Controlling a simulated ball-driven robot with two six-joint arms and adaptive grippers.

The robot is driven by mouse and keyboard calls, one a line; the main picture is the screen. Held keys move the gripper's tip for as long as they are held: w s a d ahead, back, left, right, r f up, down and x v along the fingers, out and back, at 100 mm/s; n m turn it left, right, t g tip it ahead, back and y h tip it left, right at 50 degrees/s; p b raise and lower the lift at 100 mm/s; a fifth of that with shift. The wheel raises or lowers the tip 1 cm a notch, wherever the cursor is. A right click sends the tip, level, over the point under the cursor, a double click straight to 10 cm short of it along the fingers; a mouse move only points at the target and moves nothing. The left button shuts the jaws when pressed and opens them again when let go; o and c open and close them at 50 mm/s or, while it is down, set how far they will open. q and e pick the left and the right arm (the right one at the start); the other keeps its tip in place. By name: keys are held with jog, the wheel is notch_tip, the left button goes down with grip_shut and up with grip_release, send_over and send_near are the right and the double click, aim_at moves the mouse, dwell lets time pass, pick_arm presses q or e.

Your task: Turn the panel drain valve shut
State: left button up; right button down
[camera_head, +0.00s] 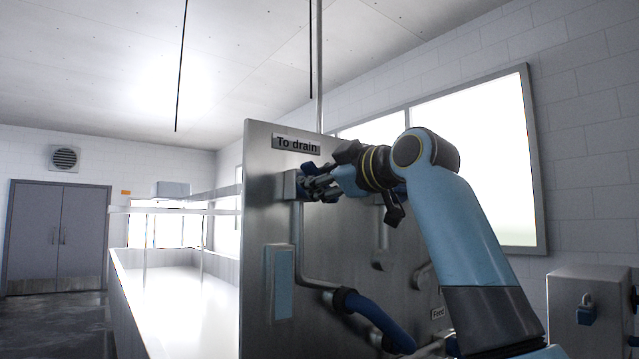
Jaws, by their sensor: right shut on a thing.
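The steel panel (262,225) stands upright in the middle of the view, with a "To drain" label (296,145) near its top. Just below the label, a small square metal block (291,185) sits on the panel, with a pipe running down from it. My right gripper (312,187) is at this block and is shut on the drain valve's handle. The gripper's fingers and wrist hide most of the handle, so I cannot tell its angle. My left gripper is not in view.
A blue hose (375,318) curves from the panel's lower part. A long white vat (175,300) lies left.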

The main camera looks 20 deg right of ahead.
jog(key=n, duration=0.1)
jog(key=n+b, duration=0.1)
jog(key=n, duration=0.2)
jog(key=shift+a+f+n, duration=0.1)
jog(key=shift+f+n, duration=0.15)
jog(key=shift+n, duration=0.05)
jog(key=n+b, duration=0.1)
jog(key=n, duration=0.3)
jog(key=shift+f+b, duration=0.15)
jog(key=shift+b, duration=0.2)
jog(key=shift+n, duration=0.4)
jog(key=c, duration=1.3)
grip_release()
jog(key=shift+c, duration=0.2)
jog(key=shift+s, duration=0.1)
jog(key=v, duration=1.2)
